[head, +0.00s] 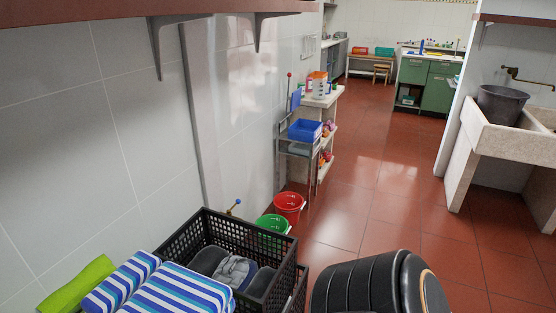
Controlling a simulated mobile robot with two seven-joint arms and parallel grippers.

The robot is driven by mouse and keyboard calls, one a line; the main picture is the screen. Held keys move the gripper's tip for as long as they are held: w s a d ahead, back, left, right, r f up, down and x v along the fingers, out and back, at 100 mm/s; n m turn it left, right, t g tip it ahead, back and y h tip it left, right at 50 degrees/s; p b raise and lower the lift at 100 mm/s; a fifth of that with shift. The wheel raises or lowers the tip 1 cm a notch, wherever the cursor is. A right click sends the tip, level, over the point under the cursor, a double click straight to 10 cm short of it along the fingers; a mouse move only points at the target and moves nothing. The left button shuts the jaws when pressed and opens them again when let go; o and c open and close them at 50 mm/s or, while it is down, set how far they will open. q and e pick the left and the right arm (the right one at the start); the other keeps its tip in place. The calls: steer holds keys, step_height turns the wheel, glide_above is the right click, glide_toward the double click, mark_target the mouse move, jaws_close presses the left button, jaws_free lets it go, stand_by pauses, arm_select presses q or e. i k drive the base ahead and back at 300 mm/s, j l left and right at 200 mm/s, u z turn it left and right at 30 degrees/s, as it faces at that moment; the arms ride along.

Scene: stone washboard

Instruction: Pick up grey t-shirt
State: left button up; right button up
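A black slatted crate (188,233) stands at the bottom of the head view, left of centre. Inside it lies a crumpled light grey cloth (235,271), which looks like the grey t-shirt. Darker grey cloth bundles (206,261) lie on both sides of it in the crate. The crate's near wall and front part are partly hidden by striped cloth. Neither of my grippers shows in the head view. A black rounded link of my own arm fills the bottom right of centre.
Blue-and-white striped cloths (178,289) and a green cloth (80,285) lie left of the crate. Green (272,223) and red buckets (289,205) stand behind it. A stone washboard (498,140) with a dark tub (501,104) is at right. The red floor (385,210) between is clear.

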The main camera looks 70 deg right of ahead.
mark_target(232, 270)
steer(key=z, duration=0.45)
steer(key=i+l+z, duration=0.1)
steer(key=z, duration=0.3)
steer(key=i+z, duration=0.15)
steer(key=z, duration=0.3)
steer(key=i, duration=0.25)
steer(key=k, duration=0.35)
steer(key=k+l+u, duration=0.1)
steer(key=u, duration=0.75)
steer(key=l+u, duration=0.4)
steer(key=k+l+u, duration=0.1)
steer(key=l+u, duration=0.3)
steer(key=k+l+u, duration=0.15)
steer(key=l, duration=0.15)
steer(key=l+u, duration=0.1)
steer(key=l, duration=0.2)
steer(key=k+l+u, duration=0.15)
steer(key=l, duration=0.15)
steer(key=k+l, duration=0.2)
steer(key=l, duration=0.2)
steer(key=k+l+u, duration=0.1)
steer(key=l, duration=0.35)
steer(key=k, duration=0.1)
